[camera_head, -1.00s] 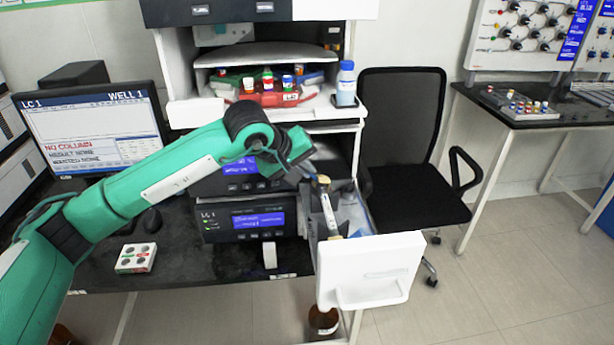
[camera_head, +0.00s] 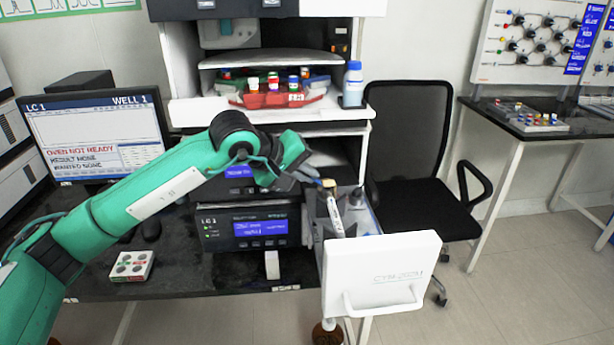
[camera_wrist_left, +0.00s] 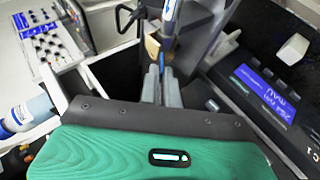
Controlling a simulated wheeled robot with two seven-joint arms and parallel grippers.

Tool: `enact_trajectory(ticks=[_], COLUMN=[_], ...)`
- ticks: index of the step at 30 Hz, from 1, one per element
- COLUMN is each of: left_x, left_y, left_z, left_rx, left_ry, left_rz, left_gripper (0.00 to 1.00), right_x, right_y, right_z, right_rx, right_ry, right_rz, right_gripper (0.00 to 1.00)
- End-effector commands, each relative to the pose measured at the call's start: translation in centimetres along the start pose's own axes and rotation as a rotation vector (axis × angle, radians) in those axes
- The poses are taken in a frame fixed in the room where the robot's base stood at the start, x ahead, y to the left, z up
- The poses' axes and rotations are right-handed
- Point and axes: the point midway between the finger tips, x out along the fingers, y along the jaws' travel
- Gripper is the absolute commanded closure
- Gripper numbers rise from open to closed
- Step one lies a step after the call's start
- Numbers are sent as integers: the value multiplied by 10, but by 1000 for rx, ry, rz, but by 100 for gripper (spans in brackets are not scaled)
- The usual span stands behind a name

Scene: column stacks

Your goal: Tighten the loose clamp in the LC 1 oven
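The LC 1 oven is the open drawer with a white front (camera_head: 380,275), pulled out beside the LC 1 unit (camera_head: 250,230). A slim pale column (camera_head: 335,215) lies in it, with a brass clamp (camera_head: 328,183) at its far end. The clamp shows in the left wrist view (camera_wrist_left: 152,46), just beyond my fingertips, with the labelled column (camera_wrist_left: 171,10) behind. My left gripper (camera_head: 312,177) reaches in from the left at the drawer's far end. Its grey fingers (camera_wrist_left: 162,84) are close together near a small blue part; whether they grip it is unclear. My right gripper is out of view.
A monitor (camera_head: 95,130) reads OVEN NOT READY. A small white box (camera_head: 132,266) lies on the black bench. A blue-capped bottle (camera_head: 352,84) and a red tray of vials (camera_head: 283,99) stand above the drawer. A black chair (camera_head: 415,205) is close on the right.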

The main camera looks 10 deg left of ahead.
Motion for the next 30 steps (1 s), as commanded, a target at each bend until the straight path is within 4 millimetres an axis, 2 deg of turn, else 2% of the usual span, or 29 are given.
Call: enact_trajectory(ticks=[13, 15, 17, 26, 30], left_x=[0, 0, 0, -1, -14], left_y=[0, 0, 0, 0, -1], left_z=[0, 0, 0, 0, -1], left_rx=[-2, -2, -2, -1, 0], left_ry=[0, 0, 0, 1, 3], left_rz=[2, 2, 2, 2, 2], left_gripper=[100, 84, 74, 74, 74], right_x=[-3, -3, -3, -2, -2], right_y=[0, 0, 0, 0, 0], right_z=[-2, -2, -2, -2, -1], right_rx=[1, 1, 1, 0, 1], right_ry=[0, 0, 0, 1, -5], right_rz=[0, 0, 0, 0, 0], right_gripper=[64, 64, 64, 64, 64])
